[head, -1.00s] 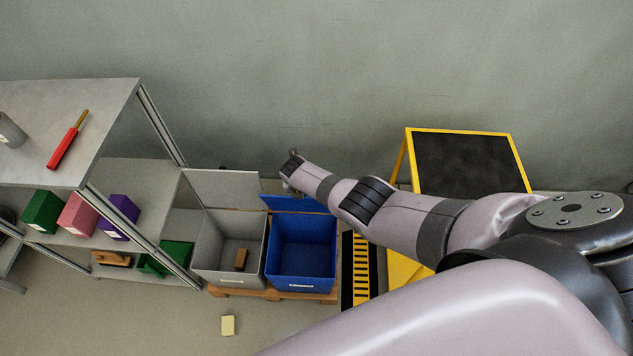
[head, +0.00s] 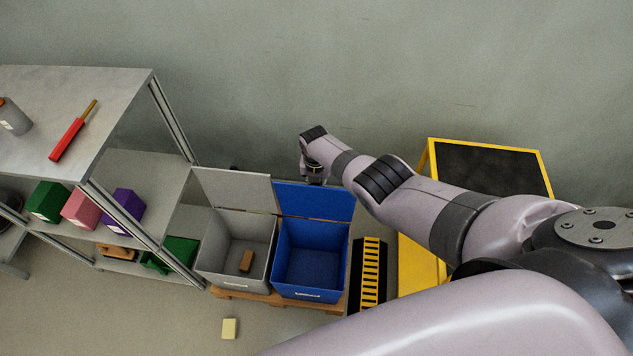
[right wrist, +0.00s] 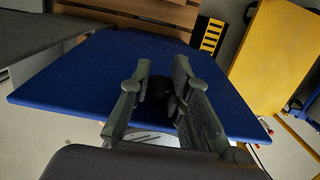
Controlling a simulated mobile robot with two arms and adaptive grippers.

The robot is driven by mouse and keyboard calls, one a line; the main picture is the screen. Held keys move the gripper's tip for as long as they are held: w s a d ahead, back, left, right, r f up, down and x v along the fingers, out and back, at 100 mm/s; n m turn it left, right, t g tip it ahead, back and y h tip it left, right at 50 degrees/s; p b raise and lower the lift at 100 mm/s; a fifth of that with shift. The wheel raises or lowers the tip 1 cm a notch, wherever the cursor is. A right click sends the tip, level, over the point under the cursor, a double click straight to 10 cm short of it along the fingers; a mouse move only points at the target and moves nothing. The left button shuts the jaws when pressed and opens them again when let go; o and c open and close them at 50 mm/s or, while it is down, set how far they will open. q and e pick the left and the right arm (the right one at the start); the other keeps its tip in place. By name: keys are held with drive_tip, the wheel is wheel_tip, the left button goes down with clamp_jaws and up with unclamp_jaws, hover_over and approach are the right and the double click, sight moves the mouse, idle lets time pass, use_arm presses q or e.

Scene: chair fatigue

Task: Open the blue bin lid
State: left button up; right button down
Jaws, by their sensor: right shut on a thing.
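The blue bin (head: 310,272) stands on a wooden pallet with its top open and its inside showing. Its blue lid (head: 312,203) is raised at the back edge, its inner face toward the head camera. My right gripper (head: 314,176) is at the lid's far upper edge, partly hidden by the wrist and the lid. In the right wrist view, the lid (right wrist: 80,85) fills the middle. The two fingers of my right gripper (right wrist: 162,85) are closed around a small dark part on the lid. My left gripper is not in view.
A grey bin (head: 232,265) with a raised lid holds a brown block, directly left of the blue bin. A metal shelf (head: 110,95) stands further left. A yellow-framed black board (head: 490,170) and a black-and-yellow striped item (head: 369,275) are at right. A cream block (head: 230,328) lies on the floor.

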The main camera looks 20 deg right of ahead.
drive_tip(key=c, duration=1.4)
unclamp_jaws()
drive_tip(key=shift+s, duration=0.1)
drive_tip(key=shift+c, duration=0.2)
drive_tip(key=shift+r, duration=0.75)
wheel_tip(320, 180, up, 10)
drive_tip(key=s, duration=0.1)
drive_tip(key=shift+a+r, duration=0.2)
drive_tip(key=shift+a, duration=0.1)
